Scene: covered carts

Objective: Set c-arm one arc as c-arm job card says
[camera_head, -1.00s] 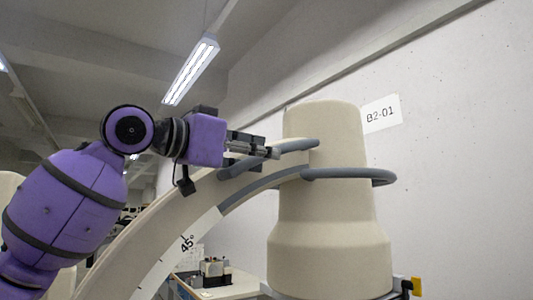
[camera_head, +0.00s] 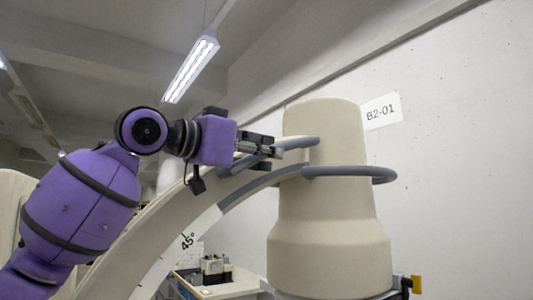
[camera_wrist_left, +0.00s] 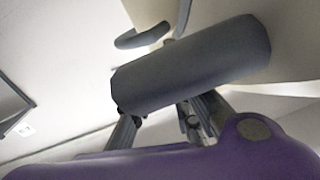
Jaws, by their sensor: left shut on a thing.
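The c-arm's beige arc (camera_head: 165,235) rises from the lower left to the beige detector housing (camera_head: 330,220). A scale on the arc shows a 45° mark (camera_head: 187,241). Grey handle bars run along the arc's upper end, and a grey ring handle (camera_head: 350,174) goes round the housing. My left gripper (camera_head: 272,151) is at the upper grey handle bar (camera_head: 300,143). In the left wrist view its fingers (camera_wrist_left: 165,125) are shut on the thick grey bar (camera_wrist_left: 195,65). My right gripper is not in view. No job card can be made out.
A wall sign reading B2-01 (camera_head: 381,113) is behind the housing. A cart or bench (camera_head: 225,285) with small equipment stands below the arc. A yellow-topped part (camera_head: 416,284) is at lower right. A ceiling lamp (camera_head: 191,68) hangs above.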

